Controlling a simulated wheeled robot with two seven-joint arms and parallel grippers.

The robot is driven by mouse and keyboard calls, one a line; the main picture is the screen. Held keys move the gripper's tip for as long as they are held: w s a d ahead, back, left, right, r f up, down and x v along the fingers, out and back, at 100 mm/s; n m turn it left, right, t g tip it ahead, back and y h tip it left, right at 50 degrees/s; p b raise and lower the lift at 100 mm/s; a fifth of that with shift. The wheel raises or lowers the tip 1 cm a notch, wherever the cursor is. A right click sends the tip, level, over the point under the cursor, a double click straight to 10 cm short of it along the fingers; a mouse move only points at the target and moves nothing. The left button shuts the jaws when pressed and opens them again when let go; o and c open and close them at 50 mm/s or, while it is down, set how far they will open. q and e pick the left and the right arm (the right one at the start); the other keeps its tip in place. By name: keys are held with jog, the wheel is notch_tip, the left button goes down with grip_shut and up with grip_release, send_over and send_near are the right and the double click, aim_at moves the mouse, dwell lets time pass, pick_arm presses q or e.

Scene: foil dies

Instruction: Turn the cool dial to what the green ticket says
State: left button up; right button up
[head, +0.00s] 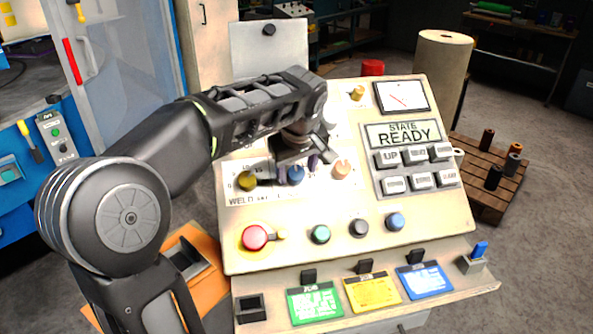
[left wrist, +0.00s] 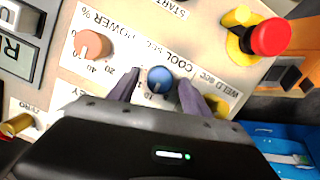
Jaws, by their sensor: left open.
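The cool dial is a blue knob (left wrist: 160,79) on the sloped panel, labelled "COOL sec" in the left wrist view; it also shows in the head view (head: 296,176). My left gripper (left wrist: 158,77) is open, with one finger on each side of the blue knob. Gaps seem to show between fingers and knob; I cannot tell whether either touches. In the head view the gripper (head: 297,168) comes down over the dial row. The green ticket (head: 314,304) lies on the front ledge at the left; its writing is too small to read. My right gripper is not in view.
The yellow weld knob (head: 247,181) and peach power knob (head: 342,168) flank the cool dial closely. Below are a red button (head: 255,237) and several round knobs. Yellow (head: 372,292) and blue (head: 424,280) tickets lie beside the green one. A display (head: 403,134) reads "STATE READY".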

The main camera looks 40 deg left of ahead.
pick_arm(q)
jog(key=shift+x, duration=0.8)
grip_shut()
